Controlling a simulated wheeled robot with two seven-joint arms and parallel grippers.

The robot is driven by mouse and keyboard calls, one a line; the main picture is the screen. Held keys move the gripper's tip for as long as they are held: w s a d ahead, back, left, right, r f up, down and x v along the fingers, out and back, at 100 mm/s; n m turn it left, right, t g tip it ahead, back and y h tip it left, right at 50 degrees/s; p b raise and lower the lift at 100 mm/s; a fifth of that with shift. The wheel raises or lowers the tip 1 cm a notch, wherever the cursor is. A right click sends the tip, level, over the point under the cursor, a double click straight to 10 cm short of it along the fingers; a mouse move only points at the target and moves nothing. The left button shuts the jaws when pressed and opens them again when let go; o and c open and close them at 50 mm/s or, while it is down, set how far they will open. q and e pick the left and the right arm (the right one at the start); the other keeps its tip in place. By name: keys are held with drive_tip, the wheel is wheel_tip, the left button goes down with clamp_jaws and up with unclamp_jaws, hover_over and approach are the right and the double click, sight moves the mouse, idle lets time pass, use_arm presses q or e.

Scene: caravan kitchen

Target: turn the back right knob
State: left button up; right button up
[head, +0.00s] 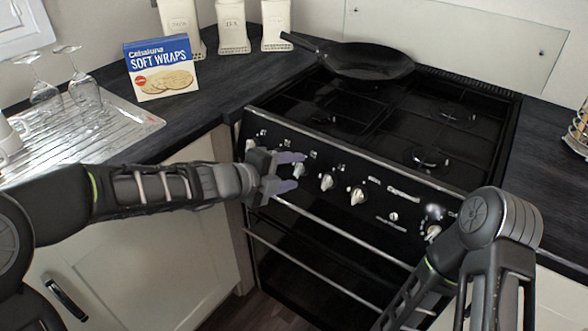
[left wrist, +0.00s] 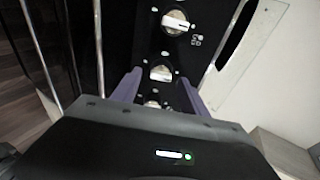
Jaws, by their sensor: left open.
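The black stove's sloped front panel carries a row of silver knobs. One knob (head: 300,170) appears between the fingertips of my left gripper (head: 294,171), which is open with purple fingers. Two more knobs sit just right of it, a nearer one (head: 327,182) and a farther one (head: 358,197). In the left wrist view, a knob (left wrist: 162,73) lies between or just beyond the open fingers (left wrist: 158,87), and another knob (left wrist: 175,22) is farther up. Contact is not clear. The pictures do not clearly show which knob is the back right one. My right gripper is not in view.
A handle bar (head: 340,230) runs below the knobs. A soft wraps box (head: 161,68) and a drainer with glasses (head: 130,122) stand left. My right arm covers the panel's right end.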

use_arm(q)
drive_tip(key=p+v, duration=0.1)
drive_tip(key=v, duration=0.5)
drive_tip(key=shift+s+a+p, duration=0.2)
drive_tip(key=shift+p, duration=0.15)
drive_tip(key=shift+r, duration=0.15)
